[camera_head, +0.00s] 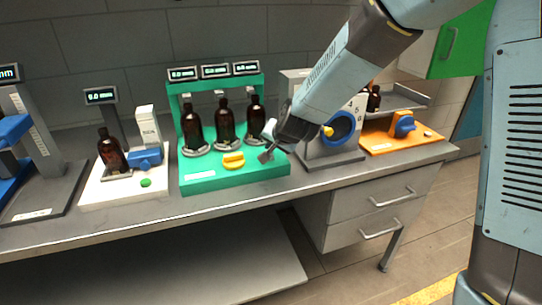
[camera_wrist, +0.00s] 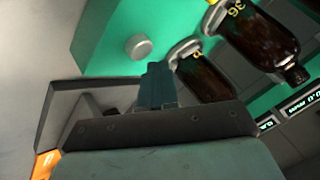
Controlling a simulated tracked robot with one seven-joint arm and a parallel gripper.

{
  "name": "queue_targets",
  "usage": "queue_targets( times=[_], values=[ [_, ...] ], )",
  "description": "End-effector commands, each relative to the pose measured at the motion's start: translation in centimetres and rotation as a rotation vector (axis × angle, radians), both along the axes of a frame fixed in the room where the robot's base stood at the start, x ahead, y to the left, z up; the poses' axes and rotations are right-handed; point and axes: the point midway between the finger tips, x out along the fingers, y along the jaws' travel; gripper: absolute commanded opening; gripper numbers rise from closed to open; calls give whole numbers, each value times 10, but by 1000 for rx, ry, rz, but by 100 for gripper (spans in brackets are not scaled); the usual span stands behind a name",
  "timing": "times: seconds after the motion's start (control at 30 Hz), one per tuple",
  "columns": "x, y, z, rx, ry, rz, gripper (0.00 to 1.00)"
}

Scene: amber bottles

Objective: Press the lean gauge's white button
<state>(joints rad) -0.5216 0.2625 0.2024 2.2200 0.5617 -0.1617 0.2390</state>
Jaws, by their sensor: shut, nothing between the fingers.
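The green gauge stand (camera_head: 203,184) on the bench holds three amber bottles (camera_head: 224,124) in a row under small displays. A yellow handle (camera_head: 233,160) sits at its front. My gripper (camera_head: 266,155) is shut and empty, above the right front part of the green base. In the wrist view, a round whitish button (camera_wrist: 139,46) stands on the green base, just beyond the teal tips of my gripper (camera_wrist: 157,82). A small gap seems to show between tips and button. In the head view, I cannot make out the button; my gripper probably hides it.
Left of the green stand is a white station (camera_head: 100,190) with one bottle and a green button. Right of it stand a grey station (camera_head: 334,160) with a blue ring, partly behind my arm, and an orange station (camera_head: 384,143). The bench front edge is clear.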

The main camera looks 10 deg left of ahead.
Motion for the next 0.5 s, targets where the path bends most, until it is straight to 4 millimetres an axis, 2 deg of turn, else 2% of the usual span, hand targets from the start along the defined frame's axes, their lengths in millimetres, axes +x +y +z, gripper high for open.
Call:
queue_targets(
  times=[0.23, 0.5],
  values=[
    [0, 1, 4, 0, 0, 0, 0],
    [0, 1, 26, 2, -2, 2, 0]
  ],
)
